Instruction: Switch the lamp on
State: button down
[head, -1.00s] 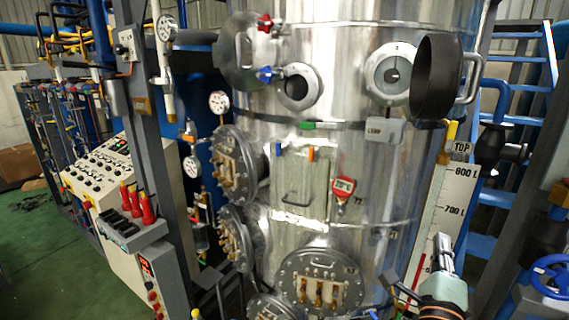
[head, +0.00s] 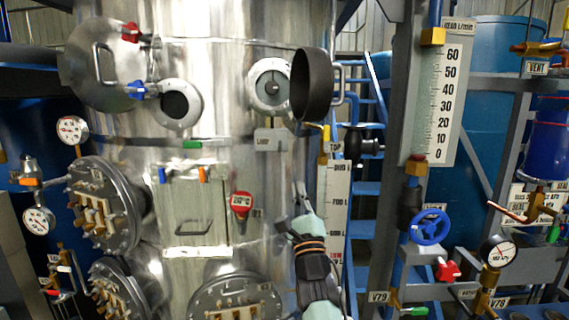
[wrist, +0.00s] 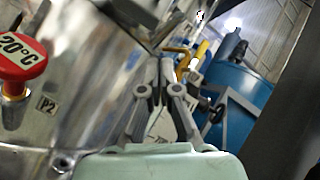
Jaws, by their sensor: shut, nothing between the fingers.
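A small grey box labelled LAMP (head: 270,141) is fixed on the steel vessel in the head view, just below a round sight glass (head: 271,86). A switch on the box is too small to make out. My gripper (head: 301,188) is below and to the right of the box, pointing up, apart from it in the picture. In the wrist view my gripper (wrist: 166,66) has its fingers together and empty. A grey block (wrist: 132,10) shows at the top edge there; I cannot tell if it is the lamp box.
A black round cover (head: 311,85) stands out from the vessel, right of the sight glass. A red 20°C knob (wrist: 20,57) is on the vessel at left in the wrist view. A level scale (head: 334,205), blue ladder and pipe with a blue handwheel (head: 429,227) stand to the right.

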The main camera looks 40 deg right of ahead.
aim_at(280, 146)
jog(key=shift+w+d+r+p, duration=0.1)
jog(key=shift+w+r+p, duration=0.3)
jog(key=shift+w+r, duration=0.6)
jog(key=shift+w+r+p, duration=0.35)
jog(key=shift+w+r, duration=0.4)
jog(key=shift+r, duration=0.5)
jog(key=shift+w+d+r+p, duration=0.1)
jog(key=shift+w+r+p, duration=0.3)
jog(key=shift+w+r, duration=0.6)
jog(key=shift+s+r, duration=0.2)
jog(key=shift+r, duration=0.05)
